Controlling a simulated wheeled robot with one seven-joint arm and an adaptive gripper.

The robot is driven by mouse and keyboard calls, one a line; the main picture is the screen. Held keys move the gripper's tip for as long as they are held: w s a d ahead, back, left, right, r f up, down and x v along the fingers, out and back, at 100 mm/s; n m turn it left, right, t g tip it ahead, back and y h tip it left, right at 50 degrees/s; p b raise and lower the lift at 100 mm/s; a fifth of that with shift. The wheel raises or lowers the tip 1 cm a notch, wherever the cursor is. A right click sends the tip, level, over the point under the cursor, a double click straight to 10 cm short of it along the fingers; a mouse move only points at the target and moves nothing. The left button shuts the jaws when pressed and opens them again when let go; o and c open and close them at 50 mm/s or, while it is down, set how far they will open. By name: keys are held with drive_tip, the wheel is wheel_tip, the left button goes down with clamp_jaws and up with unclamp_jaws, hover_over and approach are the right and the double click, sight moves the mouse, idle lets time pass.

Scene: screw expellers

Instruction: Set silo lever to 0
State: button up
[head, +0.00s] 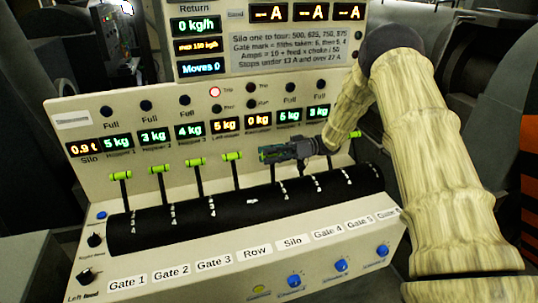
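The control panel has a row of levers with green handles rising from a black curved drum (225,208). The label strip below reads Gate 1, Gate 2, Gate 3, Row, Silo (292,242), Gate 4, Gate 5, Gate 6. My gripper (264,154) reaches in from the right, its dark fingers pointing left at the height of the handles. It lies over the place of the silo lever (272,173), whose dark stem shows just below the fingers. The silo handle is largely hidden, with a little green at the fingertips. Whether the fingers are closed on it cannot be told.
The row lever (232,156) stands left of my gripper, with the gate 3 lever (194,162) farther left. Gate 4 and gate 5 handles are hidden behind my arm. The gate 6 handle (355,134) shows at right. Displays and a text plate (290,47) are above.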

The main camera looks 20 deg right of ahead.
drive_tip(key=shift+r, duration=0.25)
drive_tip(key=d, duration=1.2)
drive_tip(key=shift+s, duration=0.25)
